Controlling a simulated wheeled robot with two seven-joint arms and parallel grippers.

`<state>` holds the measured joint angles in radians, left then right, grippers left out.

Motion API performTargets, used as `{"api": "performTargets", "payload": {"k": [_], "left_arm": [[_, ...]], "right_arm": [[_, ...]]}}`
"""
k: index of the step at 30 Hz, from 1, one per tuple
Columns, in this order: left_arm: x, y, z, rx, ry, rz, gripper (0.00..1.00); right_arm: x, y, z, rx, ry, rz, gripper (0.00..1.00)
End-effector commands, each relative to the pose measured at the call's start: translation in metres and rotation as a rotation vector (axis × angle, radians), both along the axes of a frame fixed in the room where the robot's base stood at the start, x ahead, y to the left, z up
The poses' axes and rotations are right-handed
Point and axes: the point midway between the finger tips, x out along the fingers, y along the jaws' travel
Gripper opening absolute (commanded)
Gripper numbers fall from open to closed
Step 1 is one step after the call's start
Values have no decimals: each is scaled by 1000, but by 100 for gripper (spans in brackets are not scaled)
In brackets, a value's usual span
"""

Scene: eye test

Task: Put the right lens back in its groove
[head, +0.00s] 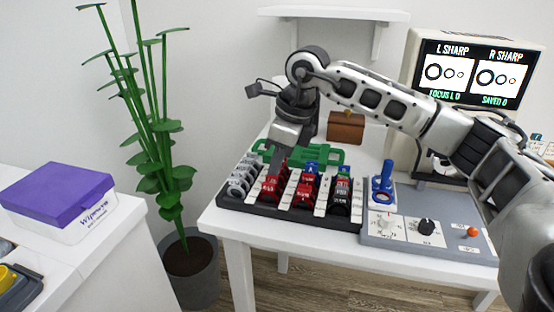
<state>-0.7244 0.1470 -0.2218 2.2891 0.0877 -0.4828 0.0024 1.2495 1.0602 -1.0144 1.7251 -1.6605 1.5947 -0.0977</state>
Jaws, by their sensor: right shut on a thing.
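A black lens rack (288,213) with white dividers lies on the white table and holds several grey, red, blue and dark lenses in rows. My right gripper (277,160) points down over the rack's left part, shut on a lens. The lens appears to be a red one (270,184) at the left red row, just under the fingertips. My gripper partly hides it, and I cannot tell whether it sits in a groove. My left gripper is not in view.
A grey control panel (450,243) with knobs and a blue lens stand (382,184) is right of the rack. Behind are a green trial frame (325,154), a brown case (346,128) and a screen (474,75). A plant (165,150) stands left of the table.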

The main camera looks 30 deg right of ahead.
Motion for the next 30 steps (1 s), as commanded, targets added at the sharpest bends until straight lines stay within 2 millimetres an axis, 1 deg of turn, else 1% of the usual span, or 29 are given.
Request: {"api": "performTargets", "payload": {"k": [4, 13, 15, 16, 27, 30], "left_arm": [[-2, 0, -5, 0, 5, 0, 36], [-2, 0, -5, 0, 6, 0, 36], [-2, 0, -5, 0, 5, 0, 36], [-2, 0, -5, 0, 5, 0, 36], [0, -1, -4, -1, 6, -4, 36], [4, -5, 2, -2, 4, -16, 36]], "right_arm": [[0, 0, -5, 0, 0, 1, 0], [0, 0, -5, 0, 0, 1, 0], [0, 0, -5, 0, 0, 1, 23], [0, 0, -5, 0, 0, 1, 32], [0, 0, -5, 0, 0, 1, 32], [-2, -2, 7, 1, -2, 0, 32]]}}
